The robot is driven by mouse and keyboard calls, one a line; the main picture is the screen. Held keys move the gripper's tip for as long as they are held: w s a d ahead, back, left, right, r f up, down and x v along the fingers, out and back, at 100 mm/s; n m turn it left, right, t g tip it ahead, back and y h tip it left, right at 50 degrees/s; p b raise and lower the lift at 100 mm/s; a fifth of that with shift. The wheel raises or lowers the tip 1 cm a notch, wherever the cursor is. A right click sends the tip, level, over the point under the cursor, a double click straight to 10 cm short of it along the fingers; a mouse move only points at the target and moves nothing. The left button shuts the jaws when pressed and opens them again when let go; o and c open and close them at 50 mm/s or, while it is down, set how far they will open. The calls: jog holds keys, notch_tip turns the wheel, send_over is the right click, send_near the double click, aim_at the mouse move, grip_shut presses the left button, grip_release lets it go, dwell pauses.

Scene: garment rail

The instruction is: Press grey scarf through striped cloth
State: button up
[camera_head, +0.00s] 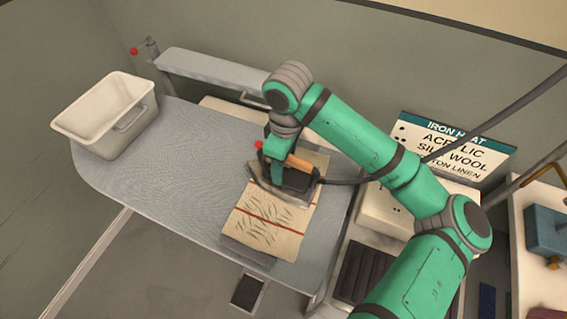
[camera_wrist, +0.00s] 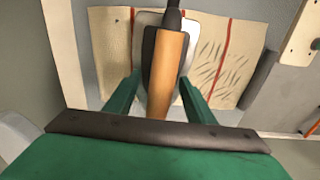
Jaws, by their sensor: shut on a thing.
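My gripper (camera_wrist: 161,95) is shut on the iron's wooden handle (camera_wrist: 166,72). The iron (camera_head: 287,180), dark with a pale metal base, is on or just above the striped cloth; I cannot tell which. The striped cloth (camera_head: 262,222) is cream with red stripes and lies on the ironing board. Dark crease-like marks show on its front part, and it also shows in the wrist view (camera_wrist: 240,45). A grey edge, likely the grey scarf (camera_head: 246,256), shows beyond the cloth's front end. The rest of it is hidden under the cloth.
The ironing board (camera_head: 185,185) has free room left of the cloth. A white bin (camera_head: 105,112) stands at its left end. A narrow sleeve board (camera_head: 210,70) lies behind. A heat sign (camera_head: 455,145) stands at the right, and the iron's cord (camera_head: 500,113) runs past my arm.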

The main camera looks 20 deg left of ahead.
jog(key=shift+r, duration=1.1)
jog(key=s, duration=0.7)
jog(key=shift+a, duration=0.2)
jog(key=shift+f, duration=1.1)
dwell(2.9)
jog(key=shift+r, duration=0.15)
jog(key=shift+r, duration=0.95)
jog(key=s, duration=0.7)
jog(key=shift+a, duration=0.2)
